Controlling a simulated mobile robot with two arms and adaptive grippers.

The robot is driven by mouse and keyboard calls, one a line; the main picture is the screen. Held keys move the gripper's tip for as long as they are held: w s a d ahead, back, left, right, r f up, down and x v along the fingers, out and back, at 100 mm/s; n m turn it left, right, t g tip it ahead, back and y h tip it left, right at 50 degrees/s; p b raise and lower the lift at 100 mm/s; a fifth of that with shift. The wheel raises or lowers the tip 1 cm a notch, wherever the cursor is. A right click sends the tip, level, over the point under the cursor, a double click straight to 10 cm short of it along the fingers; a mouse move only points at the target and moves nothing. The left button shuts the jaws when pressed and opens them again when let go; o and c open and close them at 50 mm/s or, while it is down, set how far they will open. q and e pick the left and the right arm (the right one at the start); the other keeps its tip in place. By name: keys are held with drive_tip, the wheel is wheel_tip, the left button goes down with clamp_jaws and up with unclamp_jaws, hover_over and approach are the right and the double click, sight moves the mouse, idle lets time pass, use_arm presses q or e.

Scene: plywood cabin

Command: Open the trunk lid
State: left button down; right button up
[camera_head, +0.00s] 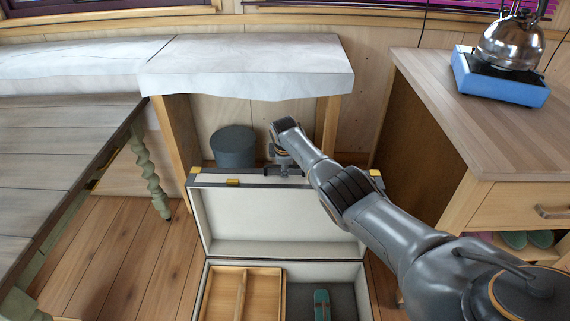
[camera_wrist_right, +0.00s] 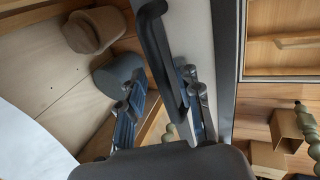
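The trunk (camera_head: 206,290) stands on the floor with its lid (camera_head: 275,222) raised, showing the pale lining. Brass-coloured fittings (camera_head: 232,183) sit on the lid's upper edge. My right gripper (camera_head: 283,163) is at that upper edge, its fingers partly hidden in the head view. In the right wrist view the dark lid handle (camera_wrist_right: 160,48) runs between the two fingers of the gripper (camera_wrist_right: 162,108). The fingers stand apart on either side of it; I see no firm grip. My left gripper is in neither view.
Inside the trunk are a divided wooden tray (camera_head: 262,272) and a small teal object (camera_head: 321,304). A grey round container (camera_head: 234,146) stands behind the lid under the bench (camera_head: 245,62). A table (camera_head: 50,150) is left; a wooden cabinet (camera_head: 470,120) is right.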

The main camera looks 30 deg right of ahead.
drive_tip(key=v, duration=1.2)
drive_tip(key=shift+r, duration=0.1)
